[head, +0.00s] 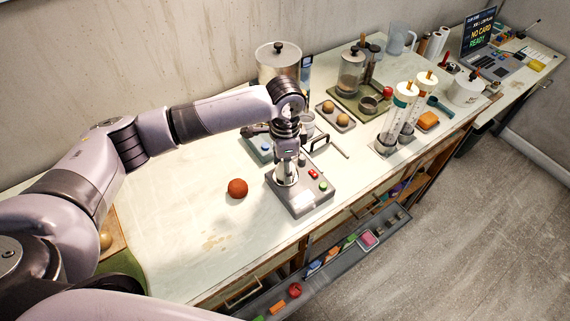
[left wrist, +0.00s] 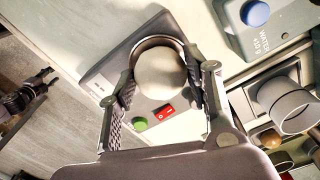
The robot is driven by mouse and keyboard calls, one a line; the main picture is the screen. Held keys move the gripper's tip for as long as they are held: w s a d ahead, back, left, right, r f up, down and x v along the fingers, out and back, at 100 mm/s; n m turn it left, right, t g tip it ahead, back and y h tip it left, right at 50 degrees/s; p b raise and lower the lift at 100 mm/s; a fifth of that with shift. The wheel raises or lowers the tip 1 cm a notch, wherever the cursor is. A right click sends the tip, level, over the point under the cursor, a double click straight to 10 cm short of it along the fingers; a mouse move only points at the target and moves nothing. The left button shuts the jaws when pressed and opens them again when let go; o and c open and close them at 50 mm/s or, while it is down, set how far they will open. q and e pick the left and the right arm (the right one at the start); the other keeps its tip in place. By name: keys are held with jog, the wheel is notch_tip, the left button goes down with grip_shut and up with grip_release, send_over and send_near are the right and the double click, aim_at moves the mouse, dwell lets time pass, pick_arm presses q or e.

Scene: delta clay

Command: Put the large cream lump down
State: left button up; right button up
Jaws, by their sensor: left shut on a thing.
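My left gripper (head: 287,170) points down over a grey device (head: 304,205) with a red and a green button on the worktop. In the left wrist view the large cream lump (left wrist: 159,76) sits between the two fingers of the left gripper (left wrist: 165,82), which is shut on it. The lump is round and pale. Behind it is the round rim of a well in the grey device (left wrist: 102,84). I cannot tell whether the lump touches the device. In the head view the gripper largely hides the lump.
A rust-red ball (head: 237,188) lies on the worktop left of the device. A box with a blue button (head: 260,148) stands behind it. Two tan balls sit on a tray (head: 335,117). An open drawer (head: 350,250) juts out in front.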

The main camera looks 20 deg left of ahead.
pick_arm(q)
jog(key=shift+f, duration=0.1)
jog(key=o, duration=1.4)
jog(key=shift+c, duration=0.2)
pick_arm(e)
jog(key=shift+a, duration=0.25)
pick_arm(q)
notch_tip(320, 180, up, 12)
jog(key=b, duration=0.3)
pick_arm(e)
jog(key=f, duration=0.3)
jog(key=shift+s+d, duration=0.1)
jog(key=shift+d, duration=0.1)
